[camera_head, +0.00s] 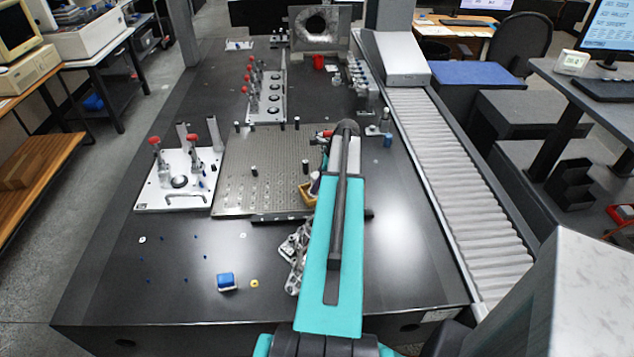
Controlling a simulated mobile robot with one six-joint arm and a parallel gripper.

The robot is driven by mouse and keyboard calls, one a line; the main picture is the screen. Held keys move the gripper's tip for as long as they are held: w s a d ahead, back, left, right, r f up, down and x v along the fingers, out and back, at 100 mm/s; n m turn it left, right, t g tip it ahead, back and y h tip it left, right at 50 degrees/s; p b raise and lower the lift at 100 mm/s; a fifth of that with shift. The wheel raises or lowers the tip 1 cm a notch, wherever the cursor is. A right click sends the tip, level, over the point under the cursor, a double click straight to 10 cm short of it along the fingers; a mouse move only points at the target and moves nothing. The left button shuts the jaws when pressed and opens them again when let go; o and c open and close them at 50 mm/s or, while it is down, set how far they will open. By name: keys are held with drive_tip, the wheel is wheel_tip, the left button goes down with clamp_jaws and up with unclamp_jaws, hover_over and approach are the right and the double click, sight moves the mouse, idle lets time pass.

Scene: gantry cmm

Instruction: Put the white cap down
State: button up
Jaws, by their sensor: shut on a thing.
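My teal arm (332,255) reaches from the bottom edge up over the right part of the dark table (190,325). Its far end (346,128) lies near the right edge of the perforated plate (262,180). I cannot make out my gripper's fingers; the arm hides that area. I cannot pick out the white cap for sure. A small pale and dark upright piece (314,184) shows just left of the arm, beside a small yellow tray (306,194), partly covered by the arm.
A white fixture plate with red-handled clamps (172,196) stands at the left. A blue and white block (226,281) and a yellow ring (255,283) lie in front. Metal parts (294,248) lie beside the arm. A roller conveyor (455,165) runs along the right. The front left table is mostly clear.

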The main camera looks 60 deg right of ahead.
drive_tip(key=o, duration=1)
drive_tip(key=shift+r, duration=0.25)
drive_tip(key=shift+b+v, duration=1.35)
drive_tip(key=shift+v, duration=4.55)
